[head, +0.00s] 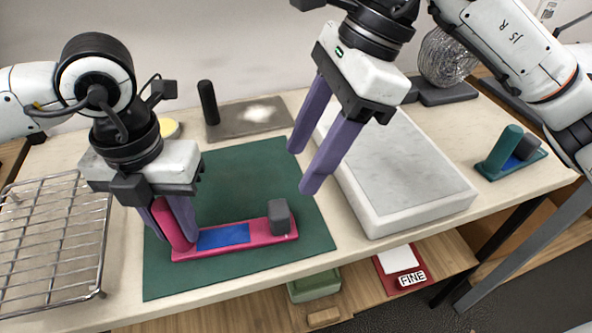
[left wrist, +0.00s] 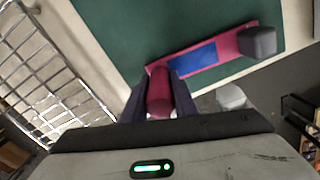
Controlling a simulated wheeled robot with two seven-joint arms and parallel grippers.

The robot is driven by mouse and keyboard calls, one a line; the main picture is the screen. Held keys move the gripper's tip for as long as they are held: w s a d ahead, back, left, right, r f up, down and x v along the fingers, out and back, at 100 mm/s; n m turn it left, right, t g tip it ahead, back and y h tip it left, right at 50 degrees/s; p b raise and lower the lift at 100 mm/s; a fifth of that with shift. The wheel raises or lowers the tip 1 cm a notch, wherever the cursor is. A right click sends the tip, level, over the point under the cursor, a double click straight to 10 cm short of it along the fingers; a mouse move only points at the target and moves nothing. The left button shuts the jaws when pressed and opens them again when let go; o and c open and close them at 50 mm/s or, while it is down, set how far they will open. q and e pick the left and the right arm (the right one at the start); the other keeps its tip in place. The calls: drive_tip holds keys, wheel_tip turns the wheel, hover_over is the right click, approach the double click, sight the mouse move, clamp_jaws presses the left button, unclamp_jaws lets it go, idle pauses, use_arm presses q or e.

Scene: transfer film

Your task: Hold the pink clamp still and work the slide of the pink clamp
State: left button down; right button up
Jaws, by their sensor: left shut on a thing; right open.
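The pink clamp (head: 262,231) lies on the dark green mat (head: 240,165). It has a pink base with a blue strip, a rounded pink post at its left end and a dark grey block, likely the slide (head: 279,217), at its right end. My left gripper (head: 176,229) is shut on the pink post. The left wrist view shows the post (left wrist: 159,92) between the fingers, with the blue strip and grey block (left wrist: 257,42) beyond. My right gripper (head: 303,170) is open and empty, above the mat's right edge, up and to the right of the grey block.
A wire rack (head: 55,245) stands at the left. A white-rimmed grey slab (head: 405,165) is right of the mat. A green clamp-like piece (head: 508,152) lies at the far right. A black cylinder (head: 208,101) stands at the back. The mat's middle is clear.

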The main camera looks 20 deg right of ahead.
idle(0.4)
use_arm(q)
drive_tip(key=c, duration=1.4)
unclamp_jaws()
drive_tip(key=shift+o, duration=0.2)
